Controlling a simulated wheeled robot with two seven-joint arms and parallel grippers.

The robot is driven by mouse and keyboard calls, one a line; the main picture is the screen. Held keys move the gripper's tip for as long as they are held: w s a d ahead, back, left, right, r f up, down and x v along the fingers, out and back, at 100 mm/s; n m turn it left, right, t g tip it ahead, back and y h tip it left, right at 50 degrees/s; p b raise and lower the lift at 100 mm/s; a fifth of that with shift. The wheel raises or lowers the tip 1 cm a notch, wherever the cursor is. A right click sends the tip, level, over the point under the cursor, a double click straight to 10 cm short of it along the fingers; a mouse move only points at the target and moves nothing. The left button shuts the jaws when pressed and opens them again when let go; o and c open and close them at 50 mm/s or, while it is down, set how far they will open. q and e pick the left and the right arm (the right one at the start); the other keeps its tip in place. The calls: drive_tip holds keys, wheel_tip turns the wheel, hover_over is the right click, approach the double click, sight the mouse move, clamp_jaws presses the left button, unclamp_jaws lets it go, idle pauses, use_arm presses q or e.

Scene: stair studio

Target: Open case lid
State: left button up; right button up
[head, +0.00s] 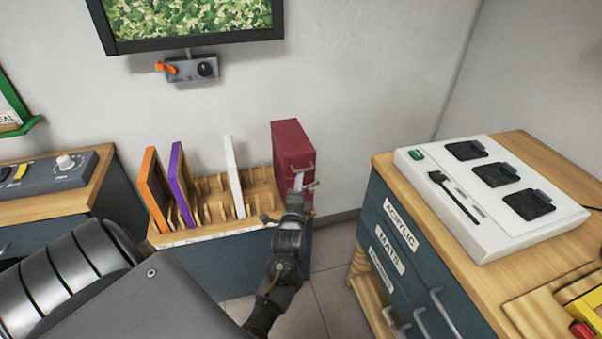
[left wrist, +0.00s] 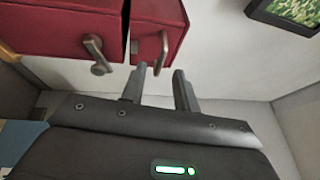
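The dark red case (head: 292,142) stands upright at the right end of a wooden slotted rack. The left wrist view shows it close up as a left part (left wrist: 50,30) and a right part (left wrist: 160,12), with a dark gap between them. Each part has a metal handle or latch, one on the left (left wrist: 97,55) and one on the right (left wrist: 157,50). My left gripper (head: 303,187) is at the case's near face. In the left wrist view its two fingers (left wrist: 158,72) are apart, with the right handle's lower end close to the tips; contact is unclear. My right gripper is not visible.
The rack (head: 215,233) also holds orange, purple and white panels. A drawer cabinet (head: 388,225) with a white device (head: 487,190) on top stands at the right. A control box (head: 45,180) is at the left. A wall-mounted screen (head: 190,18) hangs above.

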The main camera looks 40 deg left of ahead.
sight(303, 164)
use_arm(q)
drive_tip(key=x, duration=0.3)
drive_tip(key=f+x, duration=0.1)
drive_tip(key=x, duration=0.1)
clamp_jaws()
drive_tip(key=shift+r, duration=0.1)
